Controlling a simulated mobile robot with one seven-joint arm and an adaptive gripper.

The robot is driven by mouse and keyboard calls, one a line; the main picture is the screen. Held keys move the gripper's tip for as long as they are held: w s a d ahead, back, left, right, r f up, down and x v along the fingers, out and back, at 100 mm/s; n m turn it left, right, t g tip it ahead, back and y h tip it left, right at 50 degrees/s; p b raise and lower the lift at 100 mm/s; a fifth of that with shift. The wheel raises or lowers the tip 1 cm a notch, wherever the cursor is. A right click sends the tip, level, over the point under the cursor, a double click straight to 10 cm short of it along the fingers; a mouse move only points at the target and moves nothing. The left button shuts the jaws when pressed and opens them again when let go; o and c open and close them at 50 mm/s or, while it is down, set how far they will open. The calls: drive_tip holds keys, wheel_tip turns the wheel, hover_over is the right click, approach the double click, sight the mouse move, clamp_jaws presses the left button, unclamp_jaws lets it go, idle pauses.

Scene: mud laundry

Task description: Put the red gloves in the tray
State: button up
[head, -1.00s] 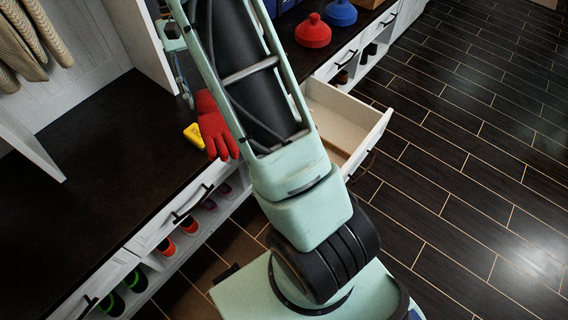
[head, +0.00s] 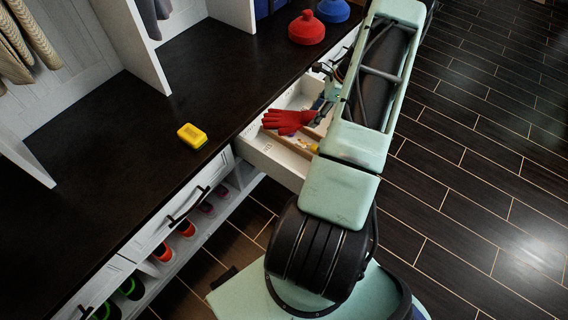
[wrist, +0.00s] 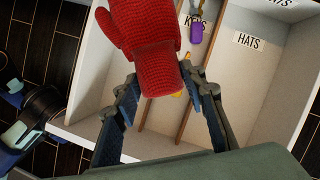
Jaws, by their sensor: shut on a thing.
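The red gloves (head: 289,121) hang from my gripper (head: 322,108) over the open drawer. In the wrist view the red gloves (wrist: 145,40) sit between the two fingers of my gripper (wrist: 159,84), which is shut on their cuff end. The tray (wrist: 222,80) appears to be the pale inside of the open drawer (head: 262,152), split by thin wooden dividers. Labels reading KEYS, partly covered, and HATS (wrist: 250,40) show on it. The gloves look raised above the drawer floor and hide part of the left compartment.
A purple key tag (wrist: 196,30) lies in the narrow middle compartment. A yellow box (head: 192,135) lies on the dark bench top (head: 110,150). A red domed object (head: 307,28) and a blue one (head: 333,9) stand farther back. The right compartment looks mostly clear.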

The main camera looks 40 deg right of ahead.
drive_tip(key=s+d+f+m+t+h, duration=0.1)
drive_tip(key=s+d+f+m+h, duration=0.1)
drive_tip(key=s+d+f+m, duration=0.4)
drive_tip(key=a+f+b, duration=0.1)
drive_tip(key=a+f, duration=0.1)
drive_tip(key=a, duration=0.1)
drive_tip(key=s+a+f+b, duration=0.1)
drive_tip(key=a+f, duration=0.2)
drive_tip(key=a, duration=0.1)
drive_tip(key=a+f+b, duration=0.1)
drive_tip(key=a+f, duration=0.1)
drive_tip(key=a, duration=0.2)
drive_tip(key=shift+s+a+f+b, duration=0.15)
drive_tip(key=shift+s+b, duration=0.15)
drive_tip(key=shift+b, duration=0.1)
drive_tip(key=shift+a+f, duration=0.3)
drive_tip(key=shift+f, duration=0.05)
drive_tip(key=f+b, duration=0.1)
drive_tip(key=f, duration=0.1)
drive_tip(key=f+b, duration=0.1)
drive_tip(key=f, duration=0.1)
drive_tip(key=shift+a, duration=0.4)
drive_tip(key=shift+r, duration=0.1)
